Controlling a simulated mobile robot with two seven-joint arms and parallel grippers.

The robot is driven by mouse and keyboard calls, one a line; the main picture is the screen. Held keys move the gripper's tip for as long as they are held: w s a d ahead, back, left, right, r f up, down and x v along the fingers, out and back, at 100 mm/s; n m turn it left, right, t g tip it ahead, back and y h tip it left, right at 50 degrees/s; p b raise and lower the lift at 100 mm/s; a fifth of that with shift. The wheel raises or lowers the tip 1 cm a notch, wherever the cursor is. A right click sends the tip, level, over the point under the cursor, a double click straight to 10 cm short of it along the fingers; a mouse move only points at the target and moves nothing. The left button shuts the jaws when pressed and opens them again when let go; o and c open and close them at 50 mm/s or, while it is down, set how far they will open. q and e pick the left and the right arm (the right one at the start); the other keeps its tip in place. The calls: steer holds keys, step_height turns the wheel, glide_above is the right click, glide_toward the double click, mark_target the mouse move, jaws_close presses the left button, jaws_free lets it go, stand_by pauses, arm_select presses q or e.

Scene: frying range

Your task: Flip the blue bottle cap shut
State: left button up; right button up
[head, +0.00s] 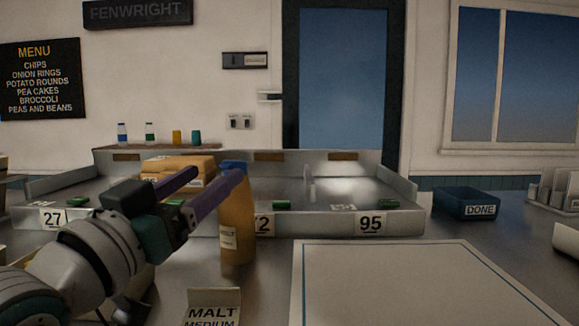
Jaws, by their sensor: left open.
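An orange-brown bottle (238,222) with a pale label stands upright on the counter, in front of the metal tray. Its blue cap (233,164) shows at the top, partly hidden behind a purple finger of my left gripper (216,174). I cannot tell how far the cap is open. My left gripper is open, with its two purple fingers apart. One fingertip overlaps the bottle's top in the picture, and the other is to its left. I cannot tell whether the finger touches the bottle or cap. My right gripper is not in view.
A metal tray (400,222) with number labels spans the counter behind the bottle. Brown boxes (178,165) are behind my left gripper. A MALT MEDIUM card (212,306) stands in front. A pale board (400,285) lies right, with a blue DONE bin (466,204) beyond.

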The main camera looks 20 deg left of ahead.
arm_select(q)
steer(key=shift+v, duration=1.55)
